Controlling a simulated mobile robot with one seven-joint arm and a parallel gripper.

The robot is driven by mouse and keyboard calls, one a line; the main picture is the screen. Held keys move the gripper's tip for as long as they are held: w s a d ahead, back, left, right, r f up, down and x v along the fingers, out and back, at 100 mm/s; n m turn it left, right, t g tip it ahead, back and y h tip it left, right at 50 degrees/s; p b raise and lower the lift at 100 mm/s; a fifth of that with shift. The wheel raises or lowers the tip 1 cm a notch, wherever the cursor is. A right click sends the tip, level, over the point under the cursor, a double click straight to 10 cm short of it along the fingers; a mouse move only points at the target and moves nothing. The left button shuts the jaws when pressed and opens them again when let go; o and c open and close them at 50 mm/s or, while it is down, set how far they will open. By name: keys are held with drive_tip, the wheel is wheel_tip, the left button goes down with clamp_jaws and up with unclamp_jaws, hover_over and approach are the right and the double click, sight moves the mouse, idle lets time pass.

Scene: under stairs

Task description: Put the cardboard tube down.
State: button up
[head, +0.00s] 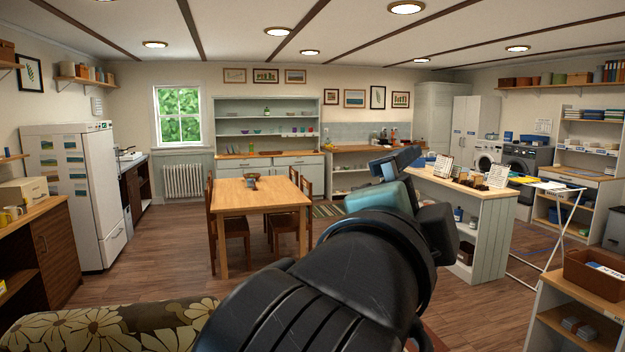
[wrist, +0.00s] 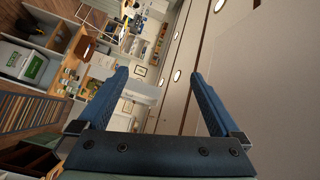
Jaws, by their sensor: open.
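I cannot make out the cardboard tube in either view. My gripper (wrist: 158,74) shows in the wrist view with its two blue fingers spread wide apart. Nothing is between the fingers. The wrist picture is rolled on its side, with the ceiling to the right and the floor to the left. In the head view my gripper (head: 404,160) is at the end of my black arm, raised in front of the counter. The arm hides part of the floor and whatever lies behind it.
A wooden table (head: 258,193) with chairs stands mid-room. A counter (head: 480,186) with small items is at the right. A brown box (head: 597,275) sits on a shelf unit at the near right. A flowered seat (head: 100,325) is at the near left. Floor (head: 165,255) shows clear at left.

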drive_tip(key=s+a+r+n+t+y, duration=0.9)
drive_tip(key=s+a+r+n+t, duration=0.1)
drive_tip(key=n, duration=1)
drive_tip(key=shift+s+a+t, duration=0.35)
drive_tip(key=shift+s+t, duration=0.15)
drive_tip(key=shift+t, duration=0.3)
